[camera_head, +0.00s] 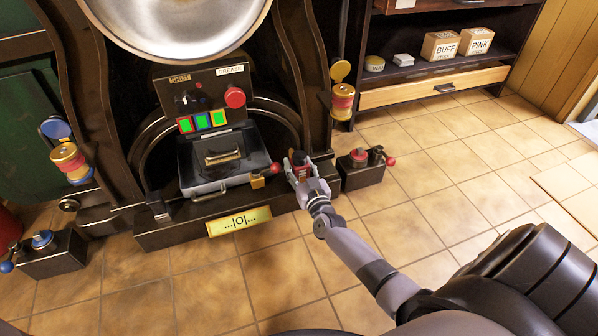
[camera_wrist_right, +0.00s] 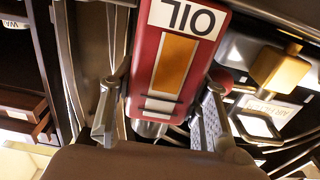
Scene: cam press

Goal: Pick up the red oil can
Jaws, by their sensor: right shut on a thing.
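The red oil can (camera_head: 299,171) is between the fingers of my right gripper (camera_head: 302,178), at the right end of the press's front ledge. In the right wrist view the oil can (camera_wrist_right: 178,60) fills the middle, with a white label reading OIL and an orange panel. The fingers of my right gripper (camera_wrist_right: 160,108) are on both sides of it and shut on it. I cannot tell whether the can's base still touches the ledge. My left gripper is not in view.
The press has a control panel (camera_head: 205,98) with green buttons and a red knob. A grey tray (camera_head: 224,183) sits below it. A dark box with a red-knobbed lever (camera_head: 362,168) stands right of the can. A shelf (camera_head: 397,73) holds BUFF and PINK boxes. The tiled floor is clear in front.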

